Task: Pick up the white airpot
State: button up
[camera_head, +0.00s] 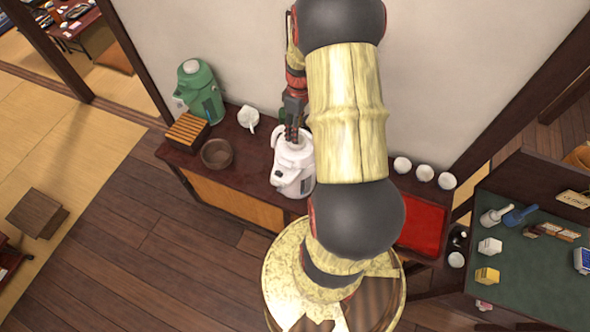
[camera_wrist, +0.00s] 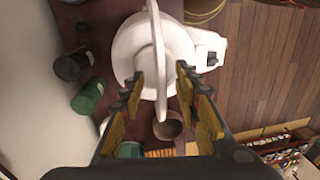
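The white airpot (camera_head: 292,176) stands upright on the dark red-brown sideboard (camera_head: 240,172) against the wall. In the wrist view the white airpot (camera_wrist: 188,45) is seen from above, with its raised handle running between my fingers. My gripper (camera_head: 292,133) is over the airpot's top, pointing down. In the wrist view my gripper (camera_wrist: 159,75) is open, with one finger on each side of the handle and a gap visible on both sides. My arm hides part of the sideboard right of the airpot.
A green airpot (camera_head: 200,92), a slatted wooden box (camera_head: 187,131), a brown bowl (camera_head: 217,153) and a white pot (camera_head: 248,118) stand left of it. Dark canisters (camera_wrist: 73,65) are close by in the wrist view. A red tray (camera_head: 422,226) and white cups (camera_head: 425,173) are at right.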

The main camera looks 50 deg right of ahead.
jog(key=shift+f, duration=0.15)
jog(key=shift+c, duration=1)
grip_shut()
jog(key=shift+w+d, duration=0.1)
jog(key=shift+d, duration=0.05)
